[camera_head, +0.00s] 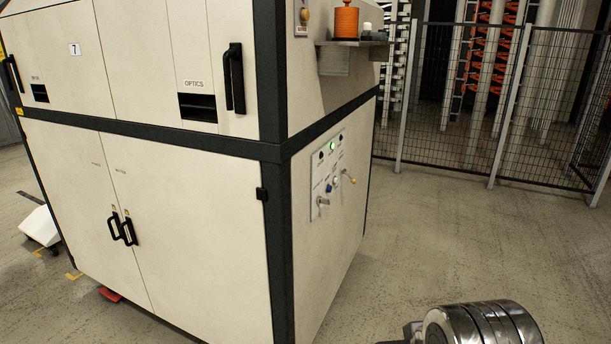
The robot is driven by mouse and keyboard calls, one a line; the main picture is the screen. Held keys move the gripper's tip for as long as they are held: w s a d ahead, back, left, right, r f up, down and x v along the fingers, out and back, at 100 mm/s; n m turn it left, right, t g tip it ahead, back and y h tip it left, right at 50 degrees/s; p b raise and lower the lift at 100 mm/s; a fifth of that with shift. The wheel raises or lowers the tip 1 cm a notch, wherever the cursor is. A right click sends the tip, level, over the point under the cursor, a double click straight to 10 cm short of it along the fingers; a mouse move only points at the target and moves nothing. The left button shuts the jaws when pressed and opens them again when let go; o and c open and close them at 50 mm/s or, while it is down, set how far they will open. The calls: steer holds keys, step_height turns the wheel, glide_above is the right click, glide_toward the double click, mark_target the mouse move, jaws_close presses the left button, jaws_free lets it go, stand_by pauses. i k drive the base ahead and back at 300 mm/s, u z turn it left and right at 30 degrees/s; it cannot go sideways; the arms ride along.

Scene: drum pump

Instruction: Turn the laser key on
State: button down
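A pale control panel (317,183) is on the right side face of the large cream cabinet. It has a lit green lamp (333,146), a blue part (329,188) and several small dark round parts. A grey key-like handle (322,202) sticks out at its lower left. Another handle with an orange-yellow tip (349,177) sticks out at its right. The labels are too small to read, so I cannot tell which is the laser key or how it is turned. A metallic link of my arm shows at the bottom right, apart from the panel. My gripper's fingers are not visible.
The cream cabinet (200,220) with a dark frame fills the left and centre. A shelf (348,58) with an orange ribbed object (346,22) juts out above the panel. A black mesh fence (455,110) stands behind. The floor (460,240) right of the cabinet is clear.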

mark_target(320, 200)
steer(key=z, duration=0.05)
steer(key=i, duration=1)
steer(key=u, duration=0.1)
